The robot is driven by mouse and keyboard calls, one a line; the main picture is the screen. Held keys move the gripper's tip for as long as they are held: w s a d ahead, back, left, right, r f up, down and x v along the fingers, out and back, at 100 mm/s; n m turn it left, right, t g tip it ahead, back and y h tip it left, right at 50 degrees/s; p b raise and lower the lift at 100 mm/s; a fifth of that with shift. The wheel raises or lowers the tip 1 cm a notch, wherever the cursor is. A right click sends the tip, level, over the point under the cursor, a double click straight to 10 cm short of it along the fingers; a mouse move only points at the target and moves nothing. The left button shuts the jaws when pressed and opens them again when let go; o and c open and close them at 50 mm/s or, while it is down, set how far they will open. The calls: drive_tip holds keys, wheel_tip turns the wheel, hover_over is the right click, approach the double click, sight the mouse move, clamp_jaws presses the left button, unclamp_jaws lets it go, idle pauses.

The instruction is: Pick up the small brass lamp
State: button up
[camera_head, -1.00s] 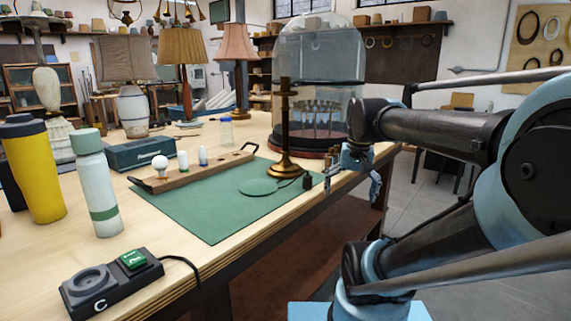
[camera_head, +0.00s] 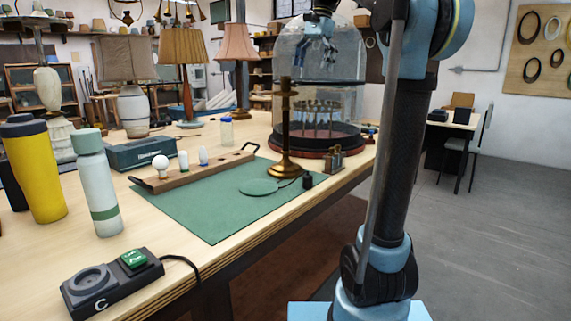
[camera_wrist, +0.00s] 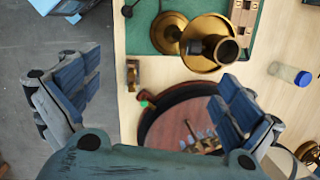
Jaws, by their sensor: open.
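The small brass lamp (camera_head: 285,130) stands upright on the green mat (camera_head: 215,222) near the bench's right edge. In the wrist view the lamp (camera_wrist: 211,43) is seen from above, with its dark round socket facing up.
The glass dome (camera_head: 345,65) on a dark red base stands close behind the lamp. A wooden tray (camera_head: 200,170) with bulbs lies on the mat's left. A small brass part (camera_head: 333,160) sits right of the lamp. A yellow tumbler (camera_head: 35,170) and pale bottle (camera_head: 97,185) stand at left.

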drive_tip(key=w+a+r+m, duration=0.3)
drive_tip(key=w+a+r, duration=0.2)
drive_tip(key=r, duration=0.2)
drive_tip(key=shift+g, duration=0.4)
drive_tip(key=x, duration=1)
drive_tip(key=shift+s+f, duration=0.1)
drive_tip(key=shift+f, duration=0.25)
drive_tip(key=shift+w+x, duration=0.15)
drive_tip(key=shift+x, duration=1.5)
drive_tip(key=shift+w+x, duration=0.1)
drive_tip(key=shift+x, duration=1.6)
drive_tip(key=shift+c, duration=0.3)
drive_tip(key=c, duration=2.1)
drive_tip(key=shift+r, duration=0.1)
